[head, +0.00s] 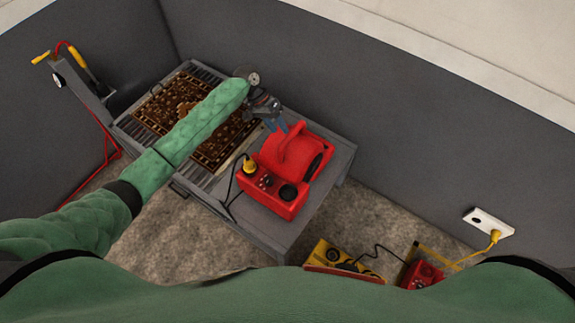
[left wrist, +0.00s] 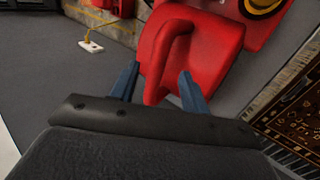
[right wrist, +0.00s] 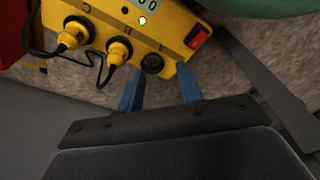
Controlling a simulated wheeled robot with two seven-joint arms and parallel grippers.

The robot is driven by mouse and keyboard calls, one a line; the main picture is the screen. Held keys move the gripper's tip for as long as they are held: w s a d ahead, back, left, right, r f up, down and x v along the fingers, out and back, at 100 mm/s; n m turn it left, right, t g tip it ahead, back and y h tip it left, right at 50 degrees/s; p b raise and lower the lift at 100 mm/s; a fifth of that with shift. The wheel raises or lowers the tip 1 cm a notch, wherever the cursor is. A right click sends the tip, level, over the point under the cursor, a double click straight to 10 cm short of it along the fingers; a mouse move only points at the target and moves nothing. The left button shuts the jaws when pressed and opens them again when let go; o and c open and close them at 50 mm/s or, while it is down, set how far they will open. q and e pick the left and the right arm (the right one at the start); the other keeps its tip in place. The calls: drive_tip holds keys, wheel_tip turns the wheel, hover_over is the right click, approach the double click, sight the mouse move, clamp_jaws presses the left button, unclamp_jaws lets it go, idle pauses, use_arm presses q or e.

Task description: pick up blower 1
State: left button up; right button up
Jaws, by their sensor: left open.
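A red blower (head: 292,160), which I take to be blower 1, stands on the grey table's near right end, with a raised handle, dark knobs and a yellow plug (head: 250,166). My left gripper (head: 277,125) is open at the blower's far side. In the left wrist view the blower's red handle (left wrist: 178,45) shows ahead of and between the open fingertips (left wrist: 158,72). I cannot tell whether the fingers reach around it. My right gripper (right wrist: 158,80) is open and empty, just short of a yellow box (right wrist: 150,35) with plugs and a red switch.
A patterned rug (head: 225,150) lies on the slatted grey table (head: 275,238) left of the blower. The yellow box (head: 335,260) and another red device (head: 425,275) are low at the front. A white wall socket (head: 488,221) holds a yellow plug. A red-and-yellow-handled stand (head: 75,75) is at left.

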sight(287, 138)
use_arm(q)
drive_tip(key=shift+p+x, duration=0.4)
drive_tip(key=shift+x, duration=0.65)
drive_tip(key=p+x, duration=0.2)
drive_tip(key=x, duration=0.2)
drive_tip(key=shift+w+d+p, duration=0.15)
drive_tip(key=shift+d+p, duration=0.1)
drive_tip(key=shift+p, duration=0.1)
drive_tip(key=shift+d+f, duration=0.15)
drive_tip(key=shift+f, duration=0.2)
use_arm(e)
drive_tip(key=s+d+f, duration=0.3)
drive_tip(key=s+f, duration=0.1)
drive_tip(key=f, duration=0.1)
drive_tip(key=shift+s, duration=0.35)
drive_tip(key=shift+f, duration=0.1)
use_arm(q)
drive_tip(key=c, duration=1)
clamp_jaws()
use_arm(e)
drive_tip(key=shift+w, duration=0.1)
drive_tip(key=shift+d, duration=0.1)
drive_tip(key=shift+a, duration=0.25)
